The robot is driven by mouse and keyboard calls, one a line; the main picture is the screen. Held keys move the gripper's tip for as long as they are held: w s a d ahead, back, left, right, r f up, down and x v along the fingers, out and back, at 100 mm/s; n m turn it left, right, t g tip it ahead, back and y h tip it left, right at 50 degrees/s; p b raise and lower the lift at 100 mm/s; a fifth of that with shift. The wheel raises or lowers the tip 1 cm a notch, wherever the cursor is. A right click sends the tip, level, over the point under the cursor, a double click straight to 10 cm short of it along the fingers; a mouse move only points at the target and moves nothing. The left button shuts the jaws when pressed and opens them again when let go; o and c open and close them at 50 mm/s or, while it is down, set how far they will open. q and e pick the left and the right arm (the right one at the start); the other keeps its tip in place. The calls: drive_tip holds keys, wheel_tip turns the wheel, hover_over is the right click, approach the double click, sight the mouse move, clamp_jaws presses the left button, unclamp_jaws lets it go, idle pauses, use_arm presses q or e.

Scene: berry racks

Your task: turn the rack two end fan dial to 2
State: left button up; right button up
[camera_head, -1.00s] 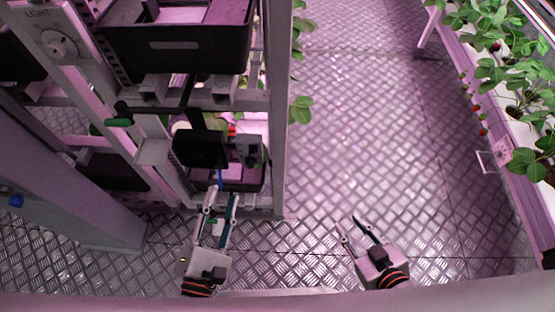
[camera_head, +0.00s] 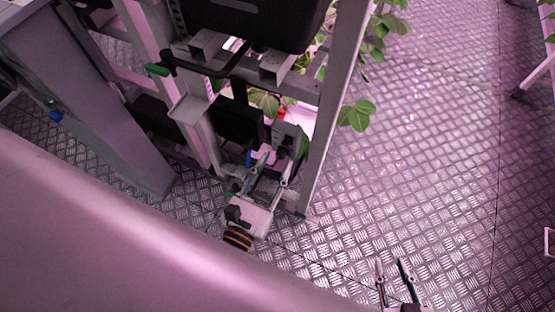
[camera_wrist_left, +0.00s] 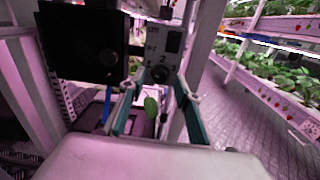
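The fan dial (camera_wrist_left: 160,73) is a dark round knob on a grey panel (camera_wrist_left: 162,42) in the left wrist view. Numerals show around it, with 2 above; where it points is too small to tell. The panel also shows in the head view (camera_head: 287,134), low on the rack end. My left gripper (camera_head: 278,158) is open, its fingertips just in front of the panel. In the left wrist view its fingers (camera_wrist_left: 156,88) stand apart on either side below the dial, and no contact is clear. My right gripper (camera_head: 390,263) is open and empty over the floor.
A black box (camera_wrist_left: 85,42) sits left of the panel. The rack's grey upright (camera_head: 335,110) stands to its right, with leaves (camera_head: 357,114) beyond. The patterned floor (camera_head: 430,150) at right is clear.

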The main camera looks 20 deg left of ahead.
use_arm(q)
drive_tip(key=shift+w, duration=0.75)
clamp_jaws()
